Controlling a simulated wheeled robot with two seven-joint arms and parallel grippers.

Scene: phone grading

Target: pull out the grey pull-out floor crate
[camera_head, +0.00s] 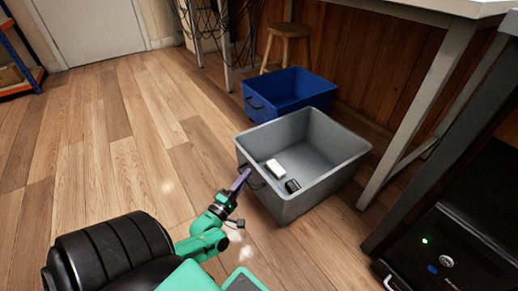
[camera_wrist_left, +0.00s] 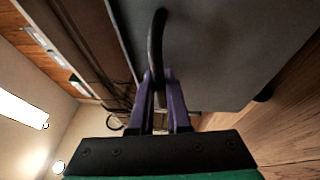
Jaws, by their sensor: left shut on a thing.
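The grey floor crate (camera_head: 330,165) stands on the wooden floor in the middle right of the head view, in front of the table legs. It holds a white item (camera_head: 276,168) and a small dark item (camera_head: 292,185). My left gripper (camera_head: 243,178) is at the crate's left side, shut on its dark handle. In the left wrist view the purple fingers (camera_wrist_left: 160,92) pinch the black handle (camera_wrist_left: 156,45), and the grey crate wall (camera_wrist_left: 215,50) fills the upper right. My right gripper is not in view.
A blue crate (camera_head: 288,90) stands behind the grey one, near a wooden stool (camera_head: 287,32). A table leg (camera_head: 418,110) rises right of the grey crate. A black cabinet (camera_head: 462,225) stands at lower right. Open wooden floor (camera_head: 120,130) lies to the left.

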